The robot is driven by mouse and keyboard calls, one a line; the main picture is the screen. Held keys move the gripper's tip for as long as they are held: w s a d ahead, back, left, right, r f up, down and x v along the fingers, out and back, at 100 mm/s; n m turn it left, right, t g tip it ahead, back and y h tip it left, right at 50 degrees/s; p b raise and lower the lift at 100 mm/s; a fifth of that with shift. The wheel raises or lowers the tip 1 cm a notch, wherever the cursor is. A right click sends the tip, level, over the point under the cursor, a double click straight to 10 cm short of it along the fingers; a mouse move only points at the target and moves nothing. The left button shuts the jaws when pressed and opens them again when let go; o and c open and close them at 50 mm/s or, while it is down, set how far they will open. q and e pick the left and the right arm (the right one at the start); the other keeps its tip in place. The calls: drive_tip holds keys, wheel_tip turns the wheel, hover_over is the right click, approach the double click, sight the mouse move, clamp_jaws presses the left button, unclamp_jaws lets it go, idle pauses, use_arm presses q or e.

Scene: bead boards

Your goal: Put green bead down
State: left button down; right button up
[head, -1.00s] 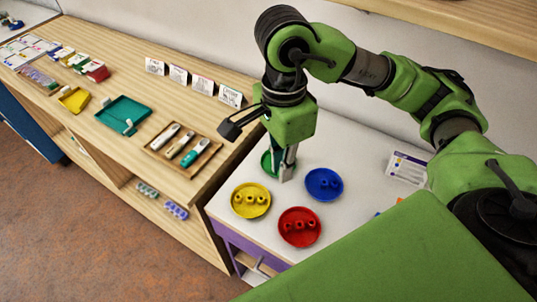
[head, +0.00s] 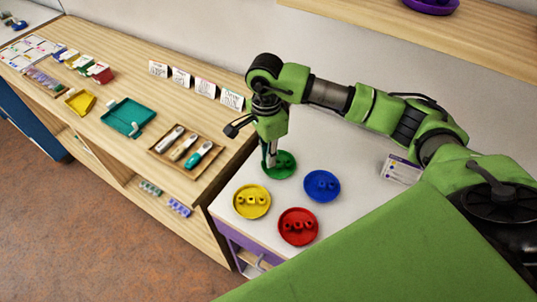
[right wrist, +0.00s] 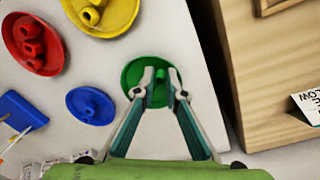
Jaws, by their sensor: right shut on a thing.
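The green dish (head: 287,167) lies on the white table at its back, near the wooden shelf. It also shows in the right wrist view (right wrist: 132,74). My right gripper (head: 271,162) points down over the left part of this dish. In the right wrist view its fingertips (right wrist: 160,78) are close together over the dish, shut on a small green bead (right wrist: 160,90). The fingers partly hide the bead. I cannot tell whether it touches the dish. My left gripper is not in view.
A yellow dish (head: 243,212), a red dish (head: 298,239) and a blue dish (head: 322,198) with beads lie in front of the green one. A white card (head: 400,170) is at right. The wooden shelf (head: 215,172) with trays borders the table on the left.

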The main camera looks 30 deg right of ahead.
drive_tip(key=shift+f, duration=0.4)
drive_tip(key=shift+s, duration=0.1)
drive_tip(key=shift+s+f+b, duration=0.1)
drive_tip(key=shift+f+b, duration=0.3)
drive_tip(key=shift+f, duration=0.05)
drive_tip(key=o, duration=0.6)
drive_tip(key=shift+r, duration=0.1)
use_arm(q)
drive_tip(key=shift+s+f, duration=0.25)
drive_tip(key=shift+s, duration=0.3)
use_arm(e)
drive_tip(key=shift+s, duration=0.1)
drive_tip(key=shift+d, duration=0.1)
